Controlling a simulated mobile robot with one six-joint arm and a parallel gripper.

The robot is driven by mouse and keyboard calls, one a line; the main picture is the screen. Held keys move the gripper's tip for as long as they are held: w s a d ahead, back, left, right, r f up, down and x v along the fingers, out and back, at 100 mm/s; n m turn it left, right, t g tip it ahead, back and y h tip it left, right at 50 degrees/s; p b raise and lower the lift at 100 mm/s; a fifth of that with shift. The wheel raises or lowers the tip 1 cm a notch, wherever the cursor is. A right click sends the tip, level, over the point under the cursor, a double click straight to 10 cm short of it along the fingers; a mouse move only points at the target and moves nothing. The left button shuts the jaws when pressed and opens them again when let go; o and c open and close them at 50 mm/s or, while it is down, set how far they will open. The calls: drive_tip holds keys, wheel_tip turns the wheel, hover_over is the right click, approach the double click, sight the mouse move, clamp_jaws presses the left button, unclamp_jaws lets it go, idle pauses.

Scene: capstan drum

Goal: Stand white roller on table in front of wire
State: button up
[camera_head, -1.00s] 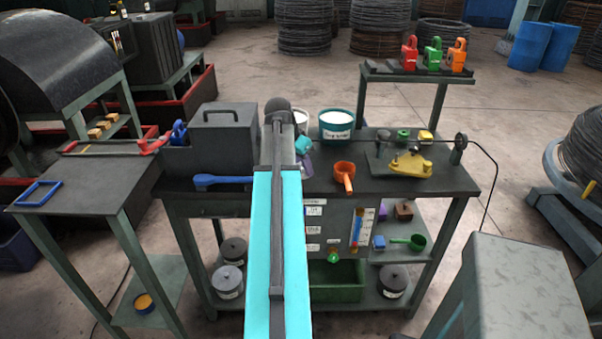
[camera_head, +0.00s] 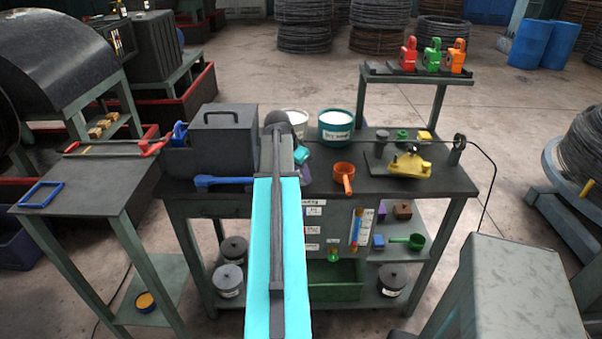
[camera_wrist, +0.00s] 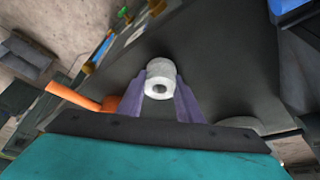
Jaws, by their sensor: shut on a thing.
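The white roller (camera_wrist: 160,80), a short cylinder with a hole in its end, is held between the purple fingers of my gripper (camera_wrist: 161,88) in the wrist view, with the dark table top beyond it. In the head view my gripper (camera_head: 306,174) shows only partly beside my arm, over the middle of the table (camera_head: 240,190), and the roller is hidden there. The dark wire (camera_head: 494,172) runs from a small wheel at the table's right end and curves down to the floor. I cannot tell whether the roller touches the table.
An orange ladle (camera_head: 344,172) lies just right of my gripper. A teal tub (camera_head: 336,127) and a white-topped tub (camera_head: 295,116) stand behind. A yellow clamp (camera_head: 408,165) sits to the right, a blue-handled tool (camera_head: 222,182) and grey toolbox (camera_head: 225,140) to the left.

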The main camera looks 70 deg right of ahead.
drive_tip(key=shift+f, duration=0.2)
drive_tip(key=o, duration=1)
drive_tip(key=shift+o, duration=0.2)
drive_tip(key=b+v, duration=0.2)
drive_tip(key=v, duration=1)
drive_tip(key=shift+r, duration=0.2)
drive_tip(key=shift+s+a, duration=0.1)
idle(0.4)
